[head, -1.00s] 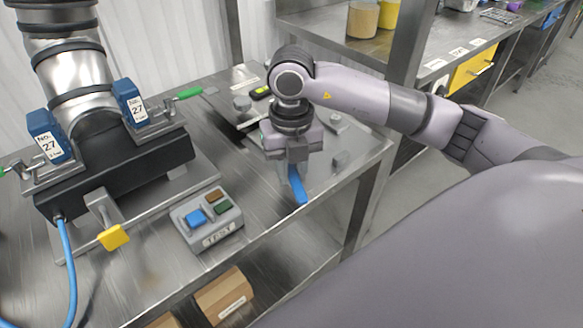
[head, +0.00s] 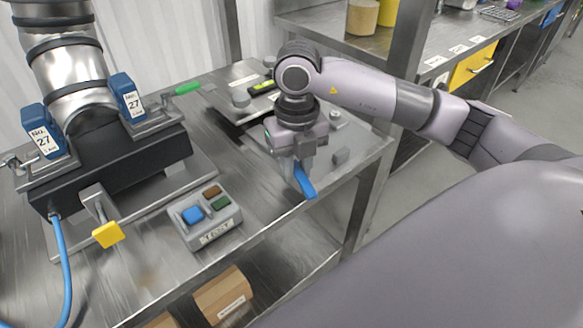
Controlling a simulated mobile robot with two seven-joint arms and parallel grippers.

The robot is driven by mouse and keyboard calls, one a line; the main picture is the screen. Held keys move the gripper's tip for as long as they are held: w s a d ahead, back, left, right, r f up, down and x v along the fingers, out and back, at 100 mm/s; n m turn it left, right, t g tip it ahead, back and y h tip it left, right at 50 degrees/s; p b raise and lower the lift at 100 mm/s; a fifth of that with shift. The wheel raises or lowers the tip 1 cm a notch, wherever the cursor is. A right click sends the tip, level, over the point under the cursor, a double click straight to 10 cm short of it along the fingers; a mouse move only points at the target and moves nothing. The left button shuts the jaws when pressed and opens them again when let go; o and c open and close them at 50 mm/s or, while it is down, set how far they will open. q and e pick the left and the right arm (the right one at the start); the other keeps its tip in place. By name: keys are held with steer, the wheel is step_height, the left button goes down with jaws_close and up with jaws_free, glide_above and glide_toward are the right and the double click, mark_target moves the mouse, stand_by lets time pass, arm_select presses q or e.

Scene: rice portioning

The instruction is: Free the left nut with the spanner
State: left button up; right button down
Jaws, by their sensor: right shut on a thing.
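My right gripper (head: 302,160) points down over the right end of the steel bench. It is shut on a tool with a blue handle (head: 304,182), which looks like the spanner. The handle sticks out low and to the right; its working end is hidden by the gripper. My left gripper is not in view.
A button box (head: 203,218) stands left of the gripper near the bench's front edge. A black block with blue No. 27 clamps (head: 128,97) and a yellow lever (head: 108,234) fills the left.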

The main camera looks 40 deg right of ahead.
steer(key=shift+d+n, duration=0.25)
steer(key=shift+n, duration=0.05)
steer(key=shift+d, duration=0.1)
steer(key=shift+s+d+n+b, duration=0.1)
steer(key=shift+d+n+b, duration=0.25)
steer(key=shift+n+b, duration=0.1)
steer(key=shift+d+n, duration=0.3)
steer(key=shift+n, duration=0.15)
